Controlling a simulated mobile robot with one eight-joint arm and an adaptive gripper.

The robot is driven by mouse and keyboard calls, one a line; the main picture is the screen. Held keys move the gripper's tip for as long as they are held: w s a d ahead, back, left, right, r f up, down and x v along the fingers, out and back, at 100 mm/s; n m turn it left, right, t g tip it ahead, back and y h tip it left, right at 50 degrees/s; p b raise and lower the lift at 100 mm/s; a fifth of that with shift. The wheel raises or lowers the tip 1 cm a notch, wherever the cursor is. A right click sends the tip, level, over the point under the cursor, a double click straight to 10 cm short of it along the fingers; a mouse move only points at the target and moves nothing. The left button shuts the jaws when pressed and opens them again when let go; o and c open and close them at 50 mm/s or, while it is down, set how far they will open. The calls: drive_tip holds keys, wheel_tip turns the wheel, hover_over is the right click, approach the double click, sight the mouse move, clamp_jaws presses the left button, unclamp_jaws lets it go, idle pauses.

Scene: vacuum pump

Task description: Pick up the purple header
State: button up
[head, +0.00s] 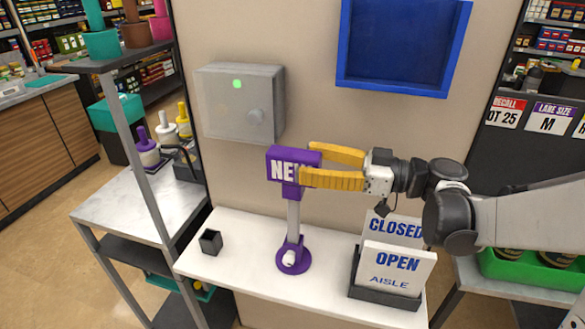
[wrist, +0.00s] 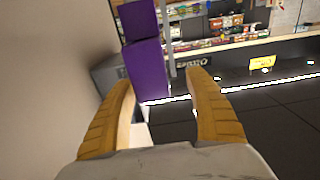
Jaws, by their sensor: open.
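The purple header (head: 283,168), lettered "NEW", sits upright on a pale post (head: 293,222) with a round purple base (head: 292,258) on the white counter. My gripper (head: 308,162) is open and comes from the right, its yellow fingertips overlapping the header's right part in the head view. In the wrist view the purple header (wrist: 147,70) shows just ahead of and partly between the open fingertips (wrist: 160,82), nearer the left finger. I cannot tell whether a finger touches it. The right end of the lettering is hidden by the fingers.
A grey box (head: 240,103) with a green light and a blue frame (head: 398,88) are on the wall behind. A small black cup (head: 210,242) stands left on the white counter (head: 240,272). A holder with "CLOSED" and "OPEN" signs (head: 393,268) stands right, below my arm.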

sight(274, 154)
drive_tip(key=x, duration=0.2)
drive_tip(key=b+x, duration=0.1)
drive_tip(key=x, duration=0.2)
drive_tip(key=b+x, duration=0.1)
drive_tip(key=x, duration=0.1)
drive_tip(key=shift+w+a+f, duration=0.2)
drive_tip(key=shift+w, duration=0.35)
drive_tip(key=c, duration=1.3)
